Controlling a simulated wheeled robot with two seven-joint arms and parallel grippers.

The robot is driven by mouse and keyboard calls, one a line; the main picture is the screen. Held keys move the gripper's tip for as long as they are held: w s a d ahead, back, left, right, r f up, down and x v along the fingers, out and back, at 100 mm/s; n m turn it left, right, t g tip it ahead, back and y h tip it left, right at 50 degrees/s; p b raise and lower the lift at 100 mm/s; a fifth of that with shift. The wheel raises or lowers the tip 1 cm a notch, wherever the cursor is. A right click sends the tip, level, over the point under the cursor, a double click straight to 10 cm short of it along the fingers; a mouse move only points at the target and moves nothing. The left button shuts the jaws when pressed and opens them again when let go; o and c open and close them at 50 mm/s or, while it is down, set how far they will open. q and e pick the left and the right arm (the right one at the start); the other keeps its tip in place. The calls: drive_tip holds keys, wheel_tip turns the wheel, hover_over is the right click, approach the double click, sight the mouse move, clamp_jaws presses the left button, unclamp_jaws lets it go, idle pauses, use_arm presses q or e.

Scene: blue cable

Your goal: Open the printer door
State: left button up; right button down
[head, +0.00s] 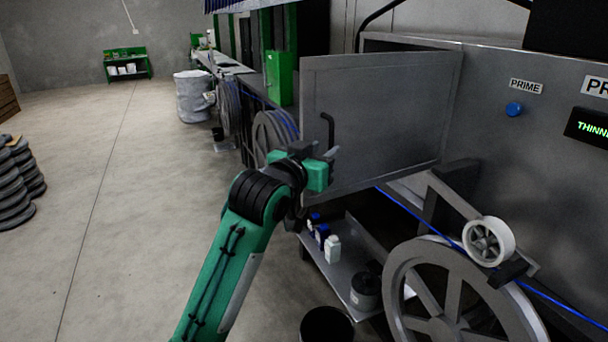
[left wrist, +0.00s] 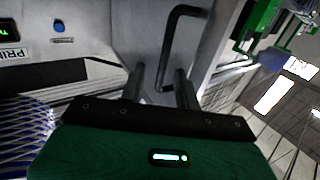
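The printer door (head: 385,115) is a flat grey metal panel that stands swung out from the printer's front (head: 490,150). Its dark bent handle (head: 329,128) is near the door's left edge. In the left wrist view the handle (left wrist: 167,50) runs down towards the fingers. My left gripper (head: 326,158) is at the lower end of the handle. In the left wrist view its two fingers (left wrist: 160,92) are apart, with the handle's lower end seen between them and gaps at both sides. Contact cannot be told. My right gripper is not in view.
A large grey spoked wheel (head: 445,300) and a small white roller (head: 488,241) with blue cable (head: 415,216) are at the lower right. A shelf with bottles (head: 332,248) lies below the door. A green box (head: 279,78) stands behind it.

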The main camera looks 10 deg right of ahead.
use_arm(q)
drive_tip(key=b+v, duration=0.2)
drive_tip(key=v, duration=0.6)
drive_tip(key=shift+s+b, duration=0.35)
drive_tip(key=shift+b, duration=0.05)
drive_tip(key=shift+w+a, duration=0.1)
drive_tip(key=shift+a, duration=0.05)
